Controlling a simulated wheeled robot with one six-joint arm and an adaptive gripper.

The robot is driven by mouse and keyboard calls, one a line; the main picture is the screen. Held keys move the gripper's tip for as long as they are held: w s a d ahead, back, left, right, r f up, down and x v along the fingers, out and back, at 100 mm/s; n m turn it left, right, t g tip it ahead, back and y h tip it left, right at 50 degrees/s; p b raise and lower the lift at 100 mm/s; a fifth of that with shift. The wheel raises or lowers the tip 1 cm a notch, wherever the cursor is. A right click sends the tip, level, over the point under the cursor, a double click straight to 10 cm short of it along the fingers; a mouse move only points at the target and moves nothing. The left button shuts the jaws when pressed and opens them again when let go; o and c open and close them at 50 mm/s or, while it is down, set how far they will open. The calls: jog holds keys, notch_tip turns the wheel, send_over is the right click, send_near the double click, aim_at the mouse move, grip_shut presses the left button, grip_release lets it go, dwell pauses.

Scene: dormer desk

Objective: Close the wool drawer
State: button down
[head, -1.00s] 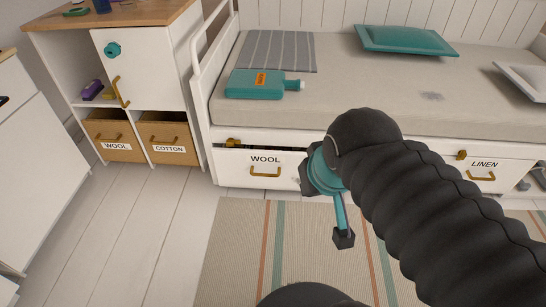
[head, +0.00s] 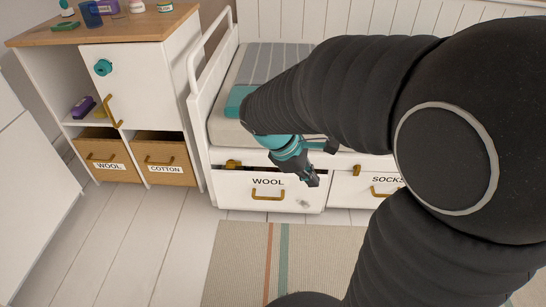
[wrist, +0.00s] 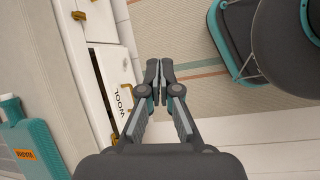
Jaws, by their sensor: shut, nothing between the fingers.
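The wool drawer (head: 240,188) is the white drawer with a brass handle and a WOOL label under the left end of the bed. A dark gap above its front shows it standing partly open. It also shows in the wrist view (wrist: 110,72), left of my fingers. My gripper (head: 313,180) is shut and empty, near the drawer's right end. In the wrist view my gripper (wrist: 160,68) has its fingertips together, apart from the drawer front in the picture. I cannot tell whether it touches the drawer in the head view.
A SOCKS drawer (head: 366,184) is right of it, partly behind my arm. A cabinet (head: 147,85) at left holds WOOL (head: 106,147) and COTTON (head: 163,147) boxes. A teal bottle (wrist: 32,140) lies on the bed. A striped rug (head: 245,265) covers the floor in front.

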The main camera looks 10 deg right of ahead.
jog(key=w+f+n+g+h, duration=0.1)
jog(key=w+f+n+h, duration=0.3)
jog(key=w+f+n, duration=0.3)
jog(key=n+t+h+b, duration=0.2)
jog(key=n+t+h, duration=0.6)
jog(key=n, duration=1.5)
send_near(293, 181)
jog(key=s+d+r+t+y, duration=0.1)
jog(key=s+d+t+y, duration=0.1)
jog(key=s+d, duration=0.15)
jog(key=w+d, duration=0.1)
jog(key=w, duration=0.1)
jog(key=w+d, duration=0.1)
jog(key=shift+w+d, duration=0.15)
jog(key=shift+w, duration=0.25)
jog(key=shift+w+d, duration=0.15)
jog(key=shift+w, duration=0.45)
